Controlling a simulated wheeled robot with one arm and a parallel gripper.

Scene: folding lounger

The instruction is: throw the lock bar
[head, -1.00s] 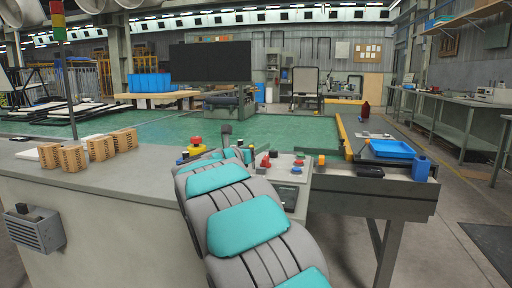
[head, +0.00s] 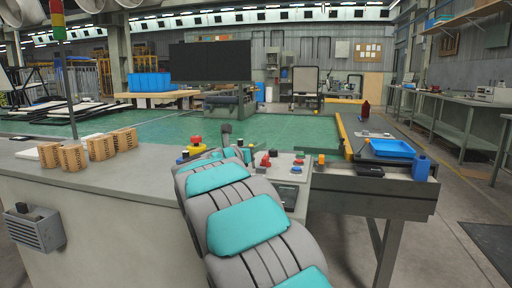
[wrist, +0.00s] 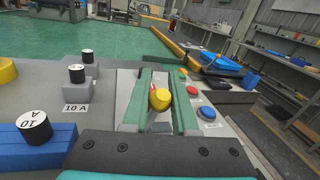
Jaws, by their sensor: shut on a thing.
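A yellow ball knob (wrist: 159,99) sits between the two green fingers of my gripper (wrist: 162,82) in the wrist view. The fingers are closed in on it from left and right. A small red part shows just behind the knob. Most of what the knob is fixed to is hidden by the fingers and the dark gripper body, so I cannot tell whether it belongs to the lock bar. In the head view my own arm hides the gripper and the knob. No folding lounger shows in either view.
A blue button (wrist: 206,113) and red button lie right of the fingers.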

